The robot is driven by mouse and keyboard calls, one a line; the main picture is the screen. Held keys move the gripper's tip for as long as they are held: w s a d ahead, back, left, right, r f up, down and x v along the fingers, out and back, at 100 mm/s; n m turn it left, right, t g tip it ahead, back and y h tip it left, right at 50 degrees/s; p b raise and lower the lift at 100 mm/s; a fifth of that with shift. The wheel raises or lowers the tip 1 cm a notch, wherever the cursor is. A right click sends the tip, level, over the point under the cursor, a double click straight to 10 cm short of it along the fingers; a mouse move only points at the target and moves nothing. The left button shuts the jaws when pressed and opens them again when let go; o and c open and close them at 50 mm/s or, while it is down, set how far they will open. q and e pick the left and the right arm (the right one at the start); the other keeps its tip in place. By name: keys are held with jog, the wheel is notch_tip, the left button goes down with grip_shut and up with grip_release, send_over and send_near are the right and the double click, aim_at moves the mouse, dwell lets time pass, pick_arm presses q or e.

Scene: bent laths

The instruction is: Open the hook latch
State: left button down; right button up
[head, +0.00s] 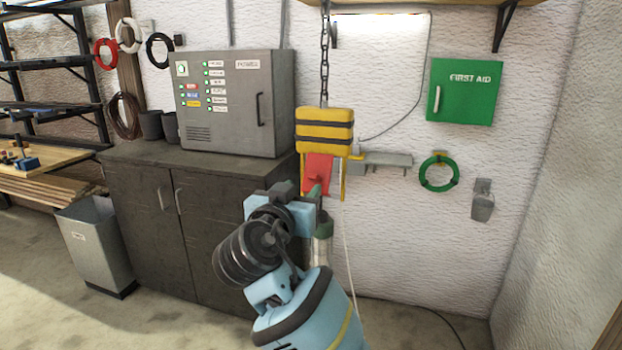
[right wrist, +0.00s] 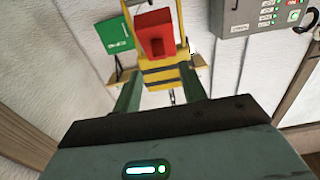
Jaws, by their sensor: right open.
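A yellow hoist block (head: 325,122) with black bands hangs on a dark chain (head: 324,60) in front of the wall. Below it is a red part (head: 318,168) with a small raised tab, between thin yellow side bars; I take it to be the latch. My right gripper (head: 305,198) is open and empty, just below and in front of the red part. In the right wrist view the red part (right wrist: 156,35) and yellow block (right wrist: 165,72) show beyond the spread fingers (right wrist: 160,80), apart from them. Whether the latch is open I cannot tell. My left gripper is out of view.
A grey power cabinet (head: 231,105) stands on a dark cupboard (head: 140,215) to the left. On the wall are a green first aid box (head: 465,91), a green ring (head: 439,173) and a grey shelf bracket (head: 385,160). Floor at the right is mostly clear.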

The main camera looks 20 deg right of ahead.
aim_at(312, 177)
jog(key=x, duration=0.6)
jog(key=shift+w+d, duration=0.3)
grip_shut()
